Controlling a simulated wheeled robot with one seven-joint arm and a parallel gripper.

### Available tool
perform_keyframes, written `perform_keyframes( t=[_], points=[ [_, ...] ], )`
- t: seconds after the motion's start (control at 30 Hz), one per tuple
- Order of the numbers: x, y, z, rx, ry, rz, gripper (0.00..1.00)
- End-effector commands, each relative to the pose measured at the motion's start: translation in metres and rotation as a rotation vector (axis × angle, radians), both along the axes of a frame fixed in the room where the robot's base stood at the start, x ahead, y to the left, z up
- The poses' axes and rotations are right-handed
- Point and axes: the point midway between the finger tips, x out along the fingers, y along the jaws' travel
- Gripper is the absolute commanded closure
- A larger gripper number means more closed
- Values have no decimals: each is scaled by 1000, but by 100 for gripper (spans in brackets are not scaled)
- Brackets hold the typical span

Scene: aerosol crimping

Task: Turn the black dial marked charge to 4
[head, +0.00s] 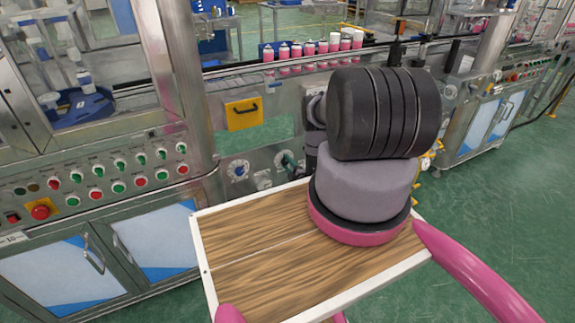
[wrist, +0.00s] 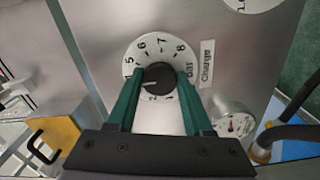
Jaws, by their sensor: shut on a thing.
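The black dial (wrist: 155,84) shows in the wrist view at the centre of a round white plate (wrist: 161,46) with black numbers. A "Charge" label (wrist: 207,62) is to its right. My gripper (wrist: 160,76) has its two green fingers shut on the dial, one on each side. The dial's white pointer line points left and slightly down, toward the left finger. Numbers 5 to 8 show along the upper left and top, and 1 and 2 below. The left finger hides the plate between 2 and 5. In the head view my arm largely hides the dial.
A small gauge (wrist: 235,123) is to the lower right of the dial. A yellow panel with a black handle (head: 243,113) is on the machine front. Several pink and white cans (head: 310,50) stand on the conveyor. A button panel (head: 110,178) is at left.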

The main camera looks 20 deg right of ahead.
Motion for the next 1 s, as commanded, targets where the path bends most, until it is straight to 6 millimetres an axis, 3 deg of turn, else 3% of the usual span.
perform_keyframes(
  t=[0.4, 0.43, 0.5, 0.83, 1.0],
  points=[
    [1, 1, 1, -7, -2, 2, 100],
    [1, 1, 1, -7, -3, 1, 45],
    [1, 1, 1, -7, -3, 1, 19],
    [-1, 0, 0, -6, 0, 1, 19],
    [-17, -2, -1, -5, 1, -3, 19]
  ],
)
